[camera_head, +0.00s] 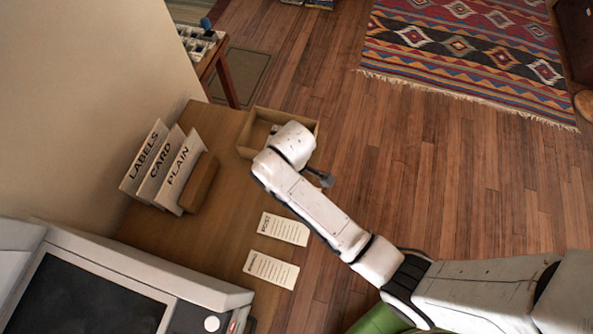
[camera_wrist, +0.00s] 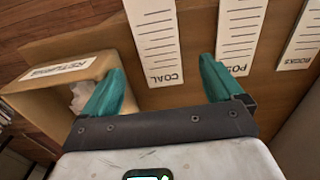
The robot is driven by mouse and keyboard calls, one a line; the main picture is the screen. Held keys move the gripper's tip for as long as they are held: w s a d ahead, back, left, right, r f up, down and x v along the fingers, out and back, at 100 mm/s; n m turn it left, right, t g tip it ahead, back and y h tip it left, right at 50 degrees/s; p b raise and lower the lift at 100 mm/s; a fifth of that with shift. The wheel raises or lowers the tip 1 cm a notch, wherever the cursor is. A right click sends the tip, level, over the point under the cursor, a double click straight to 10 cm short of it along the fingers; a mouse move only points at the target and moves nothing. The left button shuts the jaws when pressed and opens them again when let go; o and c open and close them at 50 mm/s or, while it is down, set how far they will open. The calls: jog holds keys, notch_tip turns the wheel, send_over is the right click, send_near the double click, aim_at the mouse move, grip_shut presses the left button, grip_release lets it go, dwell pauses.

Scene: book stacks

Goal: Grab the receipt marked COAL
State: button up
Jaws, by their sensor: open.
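The receipt marked COAL (camera_wrist: 154,38) is a white strip with printed lines, lying on the wooden desk top in the wrist view. My gripper (camera_wrist: 162,66) is open, with one teal finger to the left of the strip and one to the right. The COAL end lies between the fingers, and I see no grip on it. In the head view my arm hides this receipt and the gripper's fingers. A receipt marked POST (camera_wrist: 241,35) lies just right of the right finger; a third, marked BOOKS (camera_wrist: 303,38), is farther right.
A wooden tray labelled RETURNS (camera_wrist: 62,70) stands close beside the left finger, with something pale inside. In the head view, cards LABELS, CARD and PLAIN (camera_head: 180,179) stand in a holder. A machine with a dark panel (camera_head: 95,299) fills the lower left.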

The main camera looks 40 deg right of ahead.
jog(key=f, duration=0.5)
jog(key=shift+s+d, duration=0.2)
jog(key=shift+d, duration=0.05)
jog(key=c, duration=1.1)
jog(key=shift+r, duration=0.1)
